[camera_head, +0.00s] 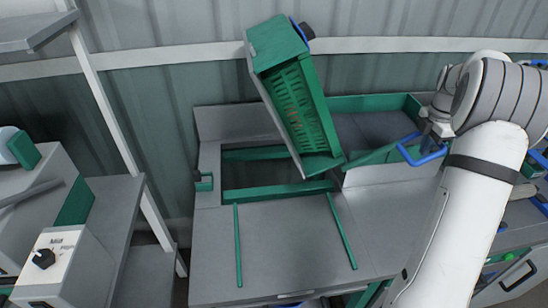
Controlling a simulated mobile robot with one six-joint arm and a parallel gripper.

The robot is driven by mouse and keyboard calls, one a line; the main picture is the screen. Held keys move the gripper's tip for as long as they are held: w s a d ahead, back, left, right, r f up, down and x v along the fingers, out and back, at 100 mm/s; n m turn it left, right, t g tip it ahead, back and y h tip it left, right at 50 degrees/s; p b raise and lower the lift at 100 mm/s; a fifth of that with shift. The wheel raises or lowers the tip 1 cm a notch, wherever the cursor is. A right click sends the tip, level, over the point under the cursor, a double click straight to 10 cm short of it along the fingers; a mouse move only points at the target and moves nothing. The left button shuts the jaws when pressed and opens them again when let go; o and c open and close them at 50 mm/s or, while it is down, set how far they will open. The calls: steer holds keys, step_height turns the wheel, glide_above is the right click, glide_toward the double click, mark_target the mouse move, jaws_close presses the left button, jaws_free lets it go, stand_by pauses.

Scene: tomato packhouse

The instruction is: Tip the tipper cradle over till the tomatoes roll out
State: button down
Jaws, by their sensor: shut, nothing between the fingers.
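The tipper cradle (277,43) is tilted steeply to the right above a green-framed opening in the grey bench. Its green slotted side faces me, and faint reddish patches show through the slots; I cannot tell whether they are tomatoes. The inside of the cradle is hidden. My gripper (436,128) is small in the picture at the right, shut and empty. It is beside a blue looped handle (425,158), apart from the cradle. I cannot tell whether it touches the handle.
A green-rimmed grey tray (372,101) lies right of the cradle. Two thin green rails (238,246) run along the clear bench front (290,240). A control box with a black knob (43,259) stands at left. A corrugated wall closes the back.

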step_height(320, 180, up, 9)
steer(key=p, duration=0.5)
steer(key=shift+a+f+p, duration=0.2)
steer(key=shift+a+p, duration=0.1)
steer(key=shift+a, duration=0.1)
steer(key=shift+d, duration=0.1)
steer(key=d+p, duration=0.1)
steer(key=d, duration=0.2)
steer(key=shift+w+d+f+p, duration=0.1)
steer(key=shift+d+f+p, duration=0.1)
steer(key=shift+p, duration=0.1)
steer(key=shift+a+f, duration=0.1)
steer(key=shift+a, duration=0.2)
steer(key=shift+f, duration=0.1)
